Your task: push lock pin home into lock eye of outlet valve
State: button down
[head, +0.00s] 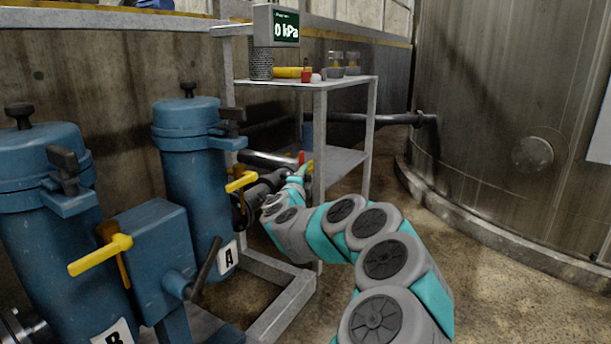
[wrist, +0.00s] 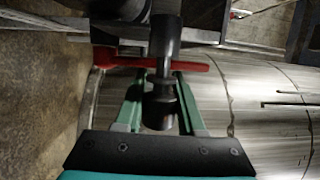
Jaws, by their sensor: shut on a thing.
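My gripper (wrist: 158,80) is shut on a dark, round-headed piece, apparently the lock pin (wrist: 158,112), between its two green fingers in the wrist view. A thinner shank shows above that head, close to a red lever (wrist: 190,66) that crosses the picture. A thick dark cylinder (wrist: 165,35) lies in line beyond it. I cannot make out the lock eye or how deep the pin sits. In the head view my gripper (head: 302,174) is at the pipe right of filter A, and a small red part (head: 301,157) shows just above it. My wrist hides most of the outlet valve.
Blue filter housings (head: 190,160) with yellow handles (head: 100,255) stand at left. A metal rack (head: 372,120) with jars and a pressure display (head: 277,25) reading 0 kPa stands behind my gripper. A large tank (head: 490,120) fills the right; floor before it is clear.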

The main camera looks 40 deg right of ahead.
jog(key=s, duration=0.1)
jog(key=s+d+b, duration=0.1)
jog(key=s, duration=0.1)
jog(key=shift+d, duration=0.1)
dwell(0.8)
jog(key=shift+f, duration=0.1)
dwell(0.4)
jog(key=shift+w+a+p, duration=0.25)
jog(key=shift+w+a, duration=0.1)
jog(key=shift+w, duration=0.45)
jog(key=shift+w+a+p, duration=0.25)
jog(key=shift+w+a, duration=0.05)
jog(key=shift+w, duration=0.45)
dwell(1.2)
jog(key=shift+s+d+f, duration=0.1)
jog(key=shift+s, duration=0.1)
jog(key=shift+s+b, duration=0.15)
jog(key=shift+b, duration=0.15)
jog(key=shift+s+d+b, duration=0.2)
jog(key=shift+s+d, duration=0.1)
jog(key=shift+s, duration=0.3)
jog(key=shift+s+d+b, duration=0.2)
jog(key=shift+s+d, duration=0.1)
jog(key=shift+s, duration=0.3)
